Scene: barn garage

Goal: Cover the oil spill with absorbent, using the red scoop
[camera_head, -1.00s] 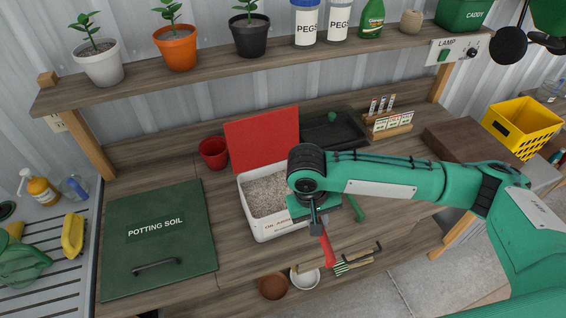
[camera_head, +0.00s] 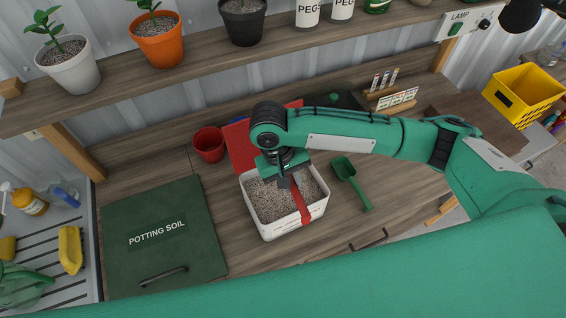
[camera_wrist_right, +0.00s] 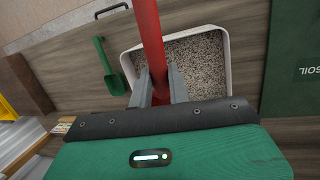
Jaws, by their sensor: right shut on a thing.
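My right gripper (camera_head: 291,181) is shut on the red scoop (camera_head: 302,206) above the white bin (camera_head: 280,231) of grey-brown absorbent granules (camera_head: 268,201). The scoop's red handle (camera_wrist_right: 151,35) runs between the fingers (camera_wrist_right: 158,85) in the right wrist view. The scoop's head is not clearly visible, so I cannot tell whether it holds granules. The bin's red lid (camera_head: 240,146) stands open behind it. The oil spill is not in view, and neither is my left gripper.
A green scoop (camera_head: 351,181) lies on the bench right of the bin. A red pot (camera_head: 209,145) stands behind the bin, left of the lid. The potting soil lid (camera_head: 160,255) is at left. A shelf with potted plants (camera_head: 158,40) runs above.

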